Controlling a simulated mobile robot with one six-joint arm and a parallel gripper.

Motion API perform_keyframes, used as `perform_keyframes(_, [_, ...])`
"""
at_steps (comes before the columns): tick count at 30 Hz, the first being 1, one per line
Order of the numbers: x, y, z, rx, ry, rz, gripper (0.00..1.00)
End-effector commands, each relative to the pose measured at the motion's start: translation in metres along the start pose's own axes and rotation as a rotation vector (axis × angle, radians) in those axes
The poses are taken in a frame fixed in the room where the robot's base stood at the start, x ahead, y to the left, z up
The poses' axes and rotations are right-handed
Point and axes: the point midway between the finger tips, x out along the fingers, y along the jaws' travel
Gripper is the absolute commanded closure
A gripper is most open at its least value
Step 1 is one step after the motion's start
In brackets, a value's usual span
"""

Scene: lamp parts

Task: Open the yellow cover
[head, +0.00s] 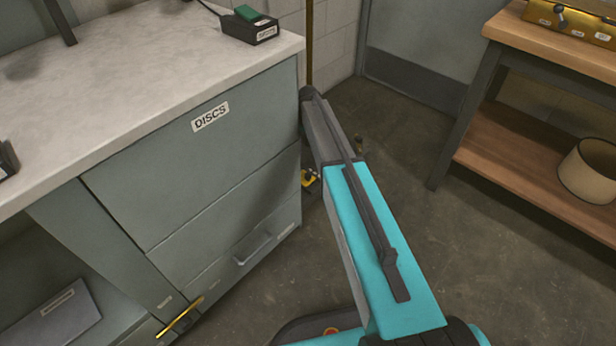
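No yellow cover can be made out for certain. A yellow box or panel (572,18) with small fittings and labels stands on the wooden bench at the top right, cut off by the picture's edge. A thin yellow bar (180,318) shows low on the grey cabinet at the bottom left. A small yellow and black piece (309,178) shows beside my arm; I cannot tell what it belongs to. My teal and grey arm reaches up through the middle.
A grey cabinet labelled DISCS (211,116) with a pale worktop (120,70) fills the left. A black box with a green top (250,26) sits on its corner. A beige shade (590,170) stands on the bench's lower shelf (530,165). Floor between is clear.

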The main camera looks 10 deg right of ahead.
Motion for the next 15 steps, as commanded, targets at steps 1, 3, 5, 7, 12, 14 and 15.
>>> perform_keyframes(1, [0.0,0.0,0.0,0.0,0.0,0.0,0.6])
perform_keyframes(3, [0.0,0.0,0.0,-0.001,0.0,0.0,0.6])
perform_keyframes(5, [0.001,0.0,0.0,-0.001,0.0,0.0,0.6])
perform_keyframes(7, [0.002,0.0,0.0,-0.001,0.0,0.0,0.6])
perform_keyframes(12, [0.011,-0.001,0.0,-0.003,0.0,0.0,0.6])
perform_keyframes(14, [0.016,-0.001,0.0,-0.003,0.0,0.0,0.6])
perform_keyframes(15, [0.021,-0.001,0.0,-0.003,0.0,0.0,0.6])
